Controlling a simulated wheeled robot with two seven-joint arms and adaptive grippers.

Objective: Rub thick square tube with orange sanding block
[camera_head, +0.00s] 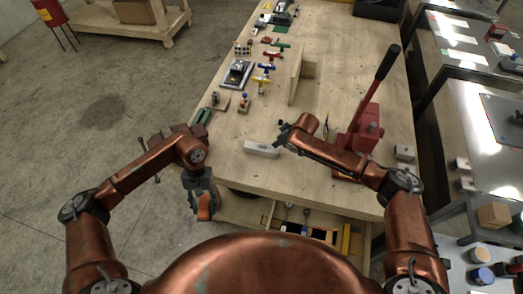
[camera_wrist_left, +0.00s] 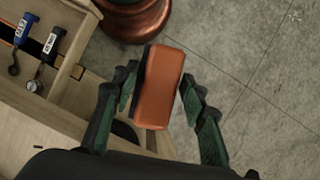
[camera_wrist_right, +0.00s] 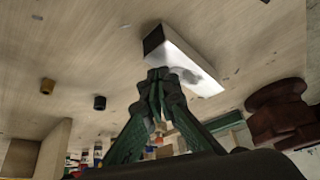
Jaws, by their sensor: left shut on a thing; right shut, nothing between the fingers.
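The thick square tube (camera_head: 262,149) is a short pale metal piece lying on the wooden table. It also shows in the right wrist view (camera_wrist_right: 195,68), with a dark open end at its left. My right gripper (camera_head: 287,134) is shut and empty, just beyond the tube's right end in the head view. In the right wrist view its closed fingertips (camera_wrist_right: 162,78) overlap the tube's edge; I cannot tell if they touch. My left gripper (camera_head: 203,200) points down off the table's left edge. It is shut on the orange sanding block (camera_wrist_left: 160,88), clear of the table.
A red lever press (camera_head: 363,130) stands on the table right of my right gripper. An upright wooden bracket (camera_head: 297,76) stands behind. Small tools line the table's left edge, including a black-and-grey device (camera_head: 236,74). The tabletop around the tube is mostly clear.

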